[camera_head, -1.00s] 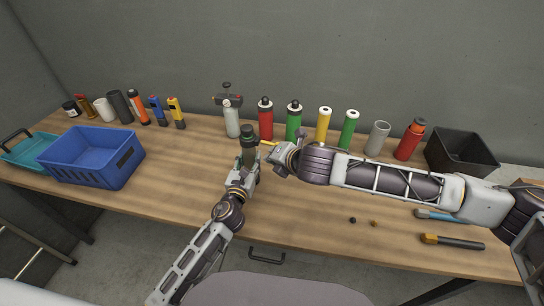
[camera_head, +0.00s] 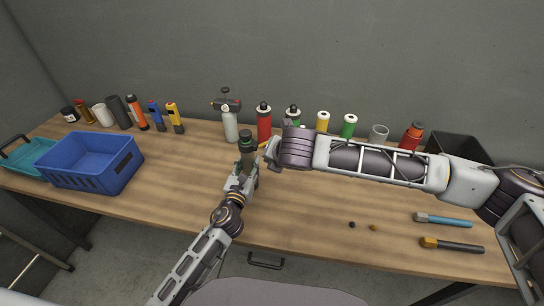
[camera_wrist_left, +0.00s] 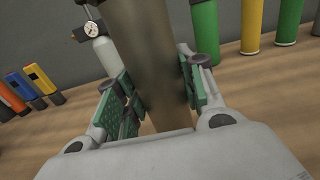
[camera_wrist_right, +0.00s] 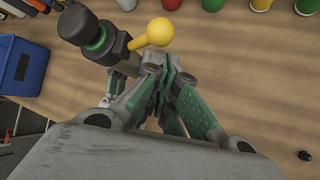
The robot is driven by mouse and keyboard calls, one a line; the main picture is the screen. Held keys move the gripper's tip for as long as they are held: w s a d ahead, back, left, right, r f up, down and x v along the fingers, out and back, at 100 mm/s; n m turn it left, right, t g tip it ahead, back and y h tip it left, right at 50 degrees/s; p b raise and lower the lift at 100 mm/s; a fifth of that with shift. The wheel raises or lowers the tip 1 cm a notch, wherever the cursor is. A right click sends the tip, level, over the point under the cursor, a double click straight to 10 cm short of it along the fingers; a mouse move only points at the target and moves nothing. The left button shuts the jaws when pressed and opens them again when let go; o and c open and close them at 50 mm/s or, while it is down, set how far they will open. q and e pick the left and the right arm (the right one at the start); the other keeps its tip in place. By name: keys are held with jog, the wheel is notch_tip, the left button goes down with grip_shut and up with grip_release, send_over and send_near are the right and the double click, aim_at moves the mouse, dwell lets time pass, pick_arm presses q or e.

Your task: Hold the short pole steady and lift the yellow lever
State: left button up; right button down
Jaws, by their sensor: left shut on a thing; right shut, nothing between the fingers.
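The short pole (camera_head: 247,142) stands upright at mid-table, with a dark top and a green ring. My left gripper (camera_head: 243,173) is shut on the pole below its top; the left wrist view shows the blurred pole shaft (camera_wrist_left: 152,60) between green finger pads. The yellow lever (camera_wrist_right: 150,36), with a round knob, sticks out from the pole's dark head in the right wrist view. My right gripper (camera_wrist_right: 168,76) is shut and empty, its tips just below the lever in that picture. Whether they touch it I cannot tell. In the head view the right gripper (camera_head: 272,152) partly hides the lever.
Several bottles and canisters, including a red one (camera_head: 264,125), line the back of the table. A blue crate (camera_head: 90,180) is at left and a black bin (camera_head: 458,148) at back right. Two tools lie at right. The front middle is mostly clear.

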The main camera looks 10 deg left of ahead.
jog(key=shift+r, duration=0.4)
jog(key=shift+s+r, duration=0.1)
jog(key=shift+r, duration=0.1)
jog(key=s+r, duration=0.6)
jog(key=r, duration=0.1)
jog(key=shift+d+r, duration=0.3)
dwell(0.3)
jog(key=shift+s+d, duration=0.1)
dwell(0.4)
jog(key=shift+s+d, duration=1.9)
jog(key=shift+s, duration=0.25)
pick_arm(q)
jog(key=o, duration=1.4)
